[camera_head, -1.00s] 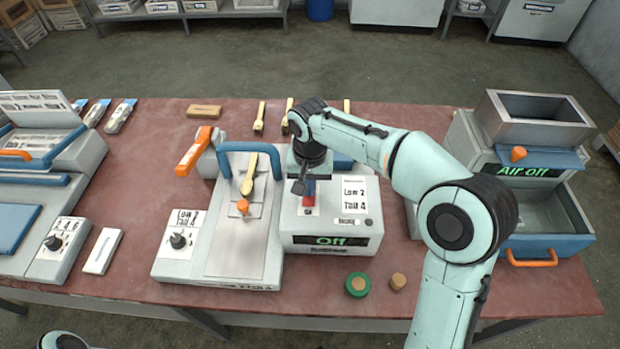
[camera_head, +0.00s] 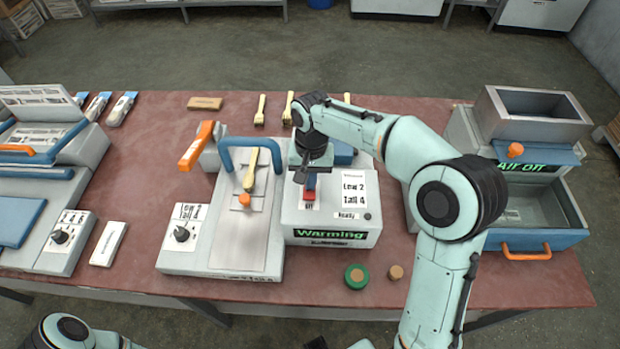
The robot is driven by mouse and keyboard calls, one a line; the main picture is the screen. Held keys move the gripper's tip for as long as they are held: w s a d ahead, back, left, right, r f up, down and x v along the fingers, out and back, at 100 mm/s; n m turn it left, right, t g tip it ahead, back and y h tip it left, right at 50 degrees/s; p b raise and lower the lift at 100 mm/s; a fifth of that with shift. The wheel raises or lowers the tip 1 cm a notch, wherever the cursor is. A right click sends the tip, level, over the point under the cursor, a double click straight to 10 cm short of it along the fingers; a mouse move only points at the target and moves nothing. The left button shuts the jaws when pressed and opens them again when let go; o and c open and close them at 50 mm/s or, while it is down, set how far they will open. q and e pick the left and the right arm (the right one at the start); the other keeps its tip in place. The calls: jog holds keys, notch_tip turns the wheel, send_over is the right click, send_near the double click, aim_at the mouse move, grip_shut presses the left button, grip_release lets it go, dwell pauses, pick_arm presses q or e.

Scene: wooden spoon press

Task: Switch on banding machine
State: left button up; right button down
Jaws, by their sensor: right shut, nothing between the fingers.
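The banding machine (camera_head: 360,229) is a pale grey box in the middle of the table. Its front display (camera_head: 331,234) reads "Warming" in green. A red switch with a blue part (camera_head: 310,189) sits on its top, left of a label reading "Low 2, Tall 4". My right gripper (camera_head: 302,177) is shut and empty, pointing down right at the switch; whether it touches it I cannot tell. My left gripper is out of view; only part of my left arm shows at the bottom left.
Left of the machine is a press bed with a blue handle (camera_head: 227,150), an orange lever (camera_head: 196,146) and a wooden spoon (camera_head: 250,170). A hopper machine (camera_head: 533,115) stands right, reading "Air Off".

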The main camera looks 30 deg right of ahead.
jog(key=shift+s+a+f+g, duration=0.3)
jog(key=shift+s+f, duration=0.25)
jog(key=shift+f, duration=0.05)
jog(key=r+p, duration=0.1)
jog(key=r, duration=0.1)
jog(key=r+p, duration=0.1)
jog(key=r, duration=0.1)
jog(key=w+r+p, duration=0.1)
jog(key=r+p, duration=0.1)
jog(key=shift+w+d+r, duration=0.1)
jog(key=shift+d+r, duration=0.2)
jog(key=shift+r, duration=0.1)
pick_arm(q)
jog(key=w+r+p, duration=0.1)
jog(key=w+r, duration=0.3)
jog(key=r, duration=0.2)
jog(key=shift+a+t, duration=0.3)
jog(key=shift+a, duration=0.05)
pick_arm(e)
notch_tip(320, 180, up, 8)
jog(key=shift+w+d+r, duration=0.2)
jog(key=shift+w, duration=0.1)
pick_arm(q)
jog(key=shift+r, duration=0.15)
pick_arm(e)
jog(key=shift+s, duration=0.1)
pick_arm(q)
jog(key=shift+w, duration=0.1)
